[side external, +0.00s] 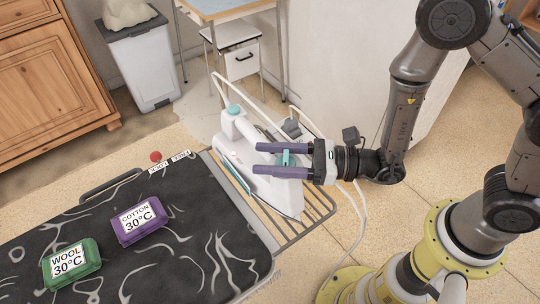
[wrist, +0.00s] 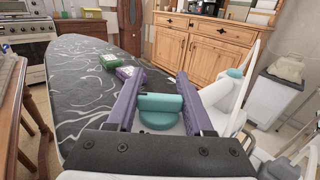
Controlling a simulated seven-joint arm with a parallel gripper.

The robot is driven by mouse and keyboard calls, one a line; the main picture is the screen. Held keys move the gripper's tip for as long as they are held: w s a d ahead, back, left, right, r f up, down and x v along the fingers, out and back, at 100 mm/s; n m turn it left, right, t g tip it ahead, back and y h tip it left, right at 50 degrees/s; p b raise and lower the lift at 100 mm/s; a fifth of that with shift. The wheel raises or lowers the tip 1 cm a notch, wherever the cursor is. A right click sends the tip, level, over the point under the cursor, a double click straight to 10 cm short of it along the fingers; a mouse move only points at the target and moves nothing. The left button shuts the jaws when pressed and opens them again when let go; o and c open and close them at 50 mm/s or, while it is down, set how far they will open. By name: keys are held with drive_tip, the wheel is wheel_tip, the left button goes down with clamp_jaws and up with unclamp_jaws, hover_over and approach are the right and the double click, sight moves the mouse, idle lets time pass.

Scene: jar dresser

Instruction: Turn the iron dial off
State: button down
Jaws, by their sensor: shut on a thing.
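The white and teal iron (side external: 279,194) rests on the wire rack (side external: 318,208) at the end of the ironing board. Its teal dial (side external: 288,159) shows between my gripper's purple fingers. My gripper (side external: 257,158) reaches in from the right, and its fingers extend past the dial on both sides. In the wrist view, the dial (wrist: 160,120) has a raised bar across a round base, and my gripper (wrist: 158,78) is shut on it. The fingers hide the ends of the bar. I cannot read any dial marking.
The dark patterned ironing board (side external: 190,260) carries a green WOOL block (side external: 72,263) and a purple COTTON block (side external: 141,221). A white cord (side external: 357,225) loops around the iron and rack. A white bin (side external: 150,72) and wooden cabinet (side external: 50,65) stand behind.

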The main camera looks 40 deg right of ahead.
drive_tip(key=shift+c, duration=1.4)
unclamp_jaws()
drive_tip(key=v, duration=1.3)
drive_tip(key=shift+s+d, duration=0.25)
drive_tip(key=shift+c, duration=0.3)
